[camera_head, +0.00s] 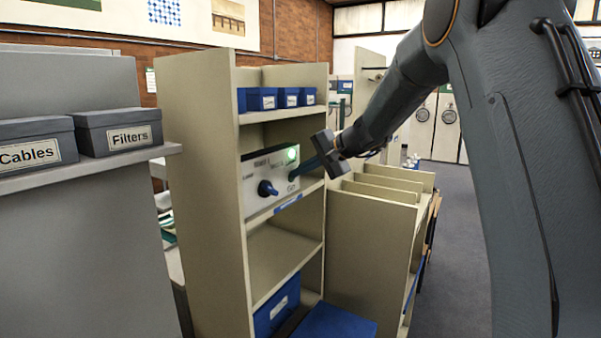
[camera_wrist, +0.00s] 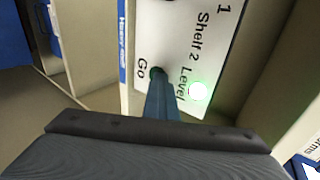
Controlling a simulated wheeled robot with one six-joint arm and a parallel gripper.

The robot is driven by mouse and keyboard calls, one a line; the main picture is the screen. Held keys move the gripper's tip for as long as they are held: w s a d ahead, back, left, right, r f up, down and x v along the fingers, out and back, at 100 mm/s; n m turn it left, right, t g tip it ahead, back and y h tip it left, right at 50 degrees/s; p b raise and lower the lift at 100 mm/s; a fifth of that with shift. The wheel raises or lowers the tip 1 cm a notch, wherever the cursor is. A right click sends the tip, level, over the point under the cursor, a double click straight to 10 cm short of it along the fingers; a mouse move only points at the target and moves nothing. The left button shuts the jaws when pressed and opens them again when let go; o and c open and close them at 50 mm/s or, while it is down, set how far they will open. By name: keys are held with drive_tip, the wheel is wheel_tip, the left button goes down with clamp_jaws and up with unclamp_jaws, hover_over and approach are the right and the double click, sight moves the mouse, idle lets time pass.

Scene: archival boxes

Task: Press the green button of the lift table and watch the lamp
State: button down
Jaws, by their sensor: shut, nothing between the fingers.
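Small blue boxes (camera_head: 262,99) stand on the shelf above the panel. Blue bins (camera_head: 277,306) are low in the rack. A beige divided unit (camera_head: 372,220) stands right of it. Grey boxes (camera_head: 118,131) are on a shelf at left. Open floor (camera_head: 455,240) lies right.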

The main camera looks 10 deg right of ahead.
drive_tip(key=f+b+v, duration=0.1)
drive_tip(key=b+v, duration=0.3)
drive_tip(key=v, duration=0.9)
drive_tip(key=shift+s+d, duration=0.5)
drive_tip(key=shift+s, duration=0.05)
drive_tip(key=shift+f, duration=0.15)
drive_tip(key=s+f+n+g+h, duration=0.3)
drive_tip(key=s+f+n+h, duration=0.1)
drive_tip(key=s+f, duration=1.1)
drive_tip(key=s+d+f+n+g+h, duration=0.1)
drive_tip(key=s+f+n+g+h, duration=0.3)
drive_tip(key=s+f, duration=1.2)
drive_tip(key=s, duration=0.3)
drive_tip(key=shift+s+d+h, duration=0.25)
drive_tip(key=shift+s+h, duration=0.1)
drive_tip(key=shift+h, duration=0.05)
